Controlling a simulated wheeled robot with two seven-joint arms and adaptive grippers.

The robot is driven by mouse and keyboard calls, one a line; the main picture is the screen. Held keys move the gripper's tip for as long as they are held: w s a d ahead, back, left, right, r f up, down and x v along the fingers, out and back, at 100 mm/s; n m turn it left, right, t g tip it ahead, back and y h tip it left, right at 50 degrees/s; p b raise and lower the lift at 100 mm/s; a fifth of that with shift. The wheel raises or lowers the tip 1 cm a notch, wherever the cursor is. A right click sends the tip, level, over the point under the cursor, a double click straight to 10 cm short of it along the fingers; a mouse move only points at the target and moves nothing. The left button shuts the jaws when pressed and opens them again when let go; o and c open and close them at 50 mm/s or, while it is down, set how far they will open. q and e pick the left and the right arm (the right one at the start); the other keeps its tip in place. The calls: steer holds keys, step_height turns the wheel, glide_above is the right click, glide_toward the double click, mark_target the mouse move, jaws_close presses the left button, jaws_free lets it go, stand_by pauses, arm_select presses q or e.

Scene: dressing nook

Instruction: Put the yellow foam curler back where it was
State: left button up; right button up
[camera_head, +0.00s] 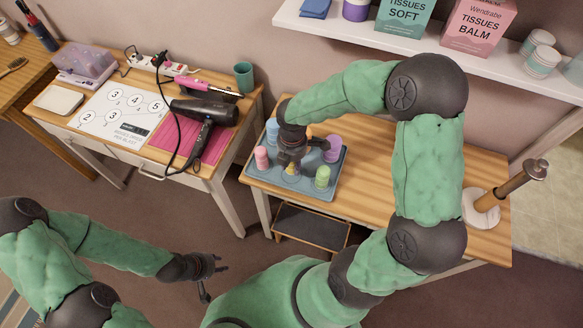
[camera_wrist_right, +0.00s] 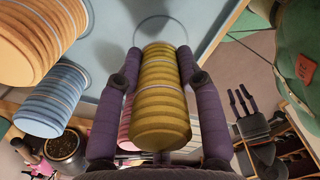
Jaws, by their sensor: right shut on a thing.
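The yellow foam curler (camera_wrist_right: 160,100) is held between the two fingers of my right gripper (camera_wrist_right: 158,75) in the right wrist view. In the head view my right gripper (camera_head: 291,166) points down over the blue-grey tray (camera_head: 303,189), and a little of the yellow curler shows under it. A thin ring outline (camera_wrist_right: 165,18) is marked on the tray surface beyond the curler's far end in the wrist view. I cannot tell whether the curler touches the tray. My left gripper (camera_head: 213,279) is open and empty, low at the front, away from the tray.
Pink (camera_head: 261,158), blue (camera_head: 272,131), purple (camera_head: 333,149) and green (camera_head: 322,177) curlers stand around the right gripper on the tray. An orange curler (camera_wrist_right: 42,40) is close by. A wooden post stand (camera_head: 490,205) is at the right; the table between is clear.

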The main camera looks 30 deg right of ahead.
mark_target(291, 169)
steer(key=shift+f+b, duration=0.6)
steer(key=shift+f, duration=0.85)
steer(key=shift+a+f, duration=0.1)
steer(key=shift+f, duration=0.05)
steer(key=o, duration=1.1)
steer(key=shift+c, duration=0.2)
step_height(291, 169, up, 11)
steer(key=p, duration=0.4)
steer(key=shift+f+p, duration=0.1)
steer(key=shift+p, duration=0.25)
steer(key=shift+r, duration=0.8)
steer(key=shift+f, duration=0.1)
